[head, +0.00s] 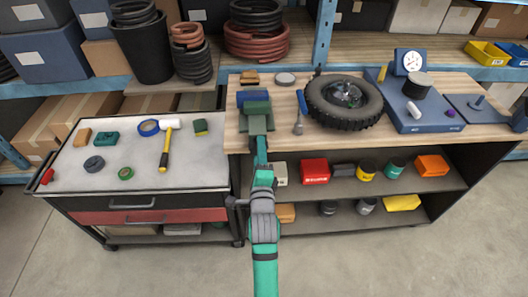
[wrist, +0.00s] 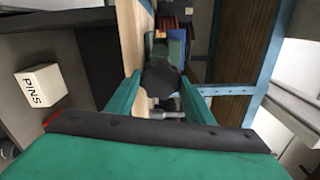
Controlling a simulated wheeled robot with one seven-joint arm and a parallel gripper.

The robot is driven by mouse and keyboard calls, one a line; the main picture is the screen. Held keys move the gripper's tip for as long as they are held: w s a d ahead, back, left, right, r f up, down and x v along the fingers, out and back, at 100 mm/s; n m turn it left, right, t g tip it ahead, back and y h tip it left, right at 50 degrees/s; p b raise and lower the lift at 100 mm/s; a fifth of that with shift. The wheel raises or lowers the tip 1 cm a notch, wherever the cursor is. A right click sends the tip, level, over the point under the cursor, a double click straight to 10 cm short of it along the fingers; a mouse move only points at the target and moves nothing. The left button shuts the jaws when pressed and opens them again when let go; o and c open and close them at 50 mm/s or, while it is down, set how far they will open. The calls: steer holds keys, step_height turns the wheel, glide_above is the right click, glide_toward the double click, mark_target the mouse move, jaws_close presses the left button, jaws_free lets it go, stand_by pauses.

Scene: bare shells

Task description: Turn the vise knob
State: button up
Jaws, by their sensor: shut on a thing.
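The vise (head: 253,97) stands near the left front edge of the wooden workbench, with blue and dark green parts. In the wrist view its blue part (wrist: 177,48) shows behind a dark knob (wrist: 160,75). My gripper (head: 260,140) reaches up to the front of the vise from below. In the wrist view its two teal fingers (wrist: 160,100) stand on either side of the dark knob and are shut on it. A grey bar (wrist: 172,114) shows between the fingers, below the knob. In the head view my arm and gripper hide the knob.
A tire (head: 345,118) and a screwdriver-like tool (head: 300,115) lie right of the vise. A tool cart (head: 75,180) stands close on the left. Below the benchtop, a shelf (head: 335,185) holds boxes and cans. A white PINS box (wrist: 40,88) sits left in the wrist view.

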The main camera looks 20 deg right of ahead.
steer(key=shift+s+a+f, duration=0.1)
steer(key=shift+f, duration=0.05)
steer(key=o, duration=1)
steer(key=shift+s, duration=0.1)
steer(key=v, duration=1)
steer(key=shift+s, duration=0.35)
